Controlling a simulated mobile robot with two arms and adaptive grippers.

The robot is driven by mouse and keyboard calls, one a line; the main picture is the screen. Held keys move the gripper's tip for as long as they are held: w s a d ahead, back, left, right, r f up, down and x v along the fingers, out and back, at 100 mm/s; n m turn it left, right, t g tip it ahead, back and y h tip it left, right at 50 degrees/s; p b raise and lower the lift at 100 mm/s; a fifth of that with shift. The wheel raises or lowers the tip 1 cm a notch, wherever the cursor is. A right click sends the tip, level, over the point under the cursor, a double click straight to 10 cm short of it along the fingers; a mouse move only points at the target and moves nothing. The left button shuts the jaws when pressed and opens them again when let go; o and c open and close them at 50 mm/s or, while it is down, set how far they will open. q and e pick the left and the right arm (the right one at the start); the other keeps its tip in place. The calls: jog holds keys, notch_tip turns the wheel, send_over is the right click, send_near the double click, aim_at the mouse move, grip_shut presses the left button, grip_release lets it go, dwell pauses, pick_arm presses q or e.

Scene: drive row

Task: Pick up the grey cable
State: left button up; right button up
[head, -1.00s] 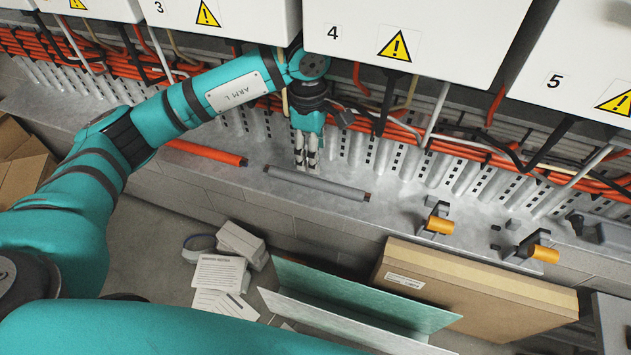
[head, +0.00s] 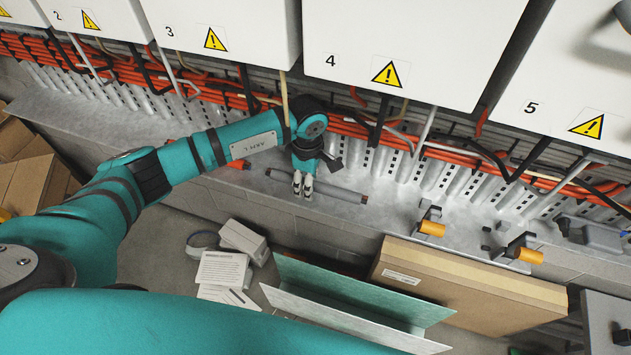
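The grey cable (head: 338,191) is a short, straight, rod-like piece with brown ends. It lies on the grey metal ledge (head: 400,205) below cabinet 4. My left gripper (head: 302,195) points down at the cable's middle, and its pale fingers cover part of it. The fingers look close together. I cannot tell whether they grip the cable or are only in front of it. The cable's left part is partly hidden by my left arm and gripper. My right gripper is out of view.
An orange cable piece (head: 240,164) lies left, mostly behind my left arm. Orange-handled clamps (head: 431,228) sit on the ledge at right. White numbered cabinets (head: 400,45) and hanging cables are close above. A cardboard box (head: 470,285) and papers (head: 222,268) are below.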

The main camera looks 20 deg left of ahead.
pick_arm(q)
jog(key=shift+f, duration=0.1)
jog(key=shift+c, duration=0.3)
grip_shut()
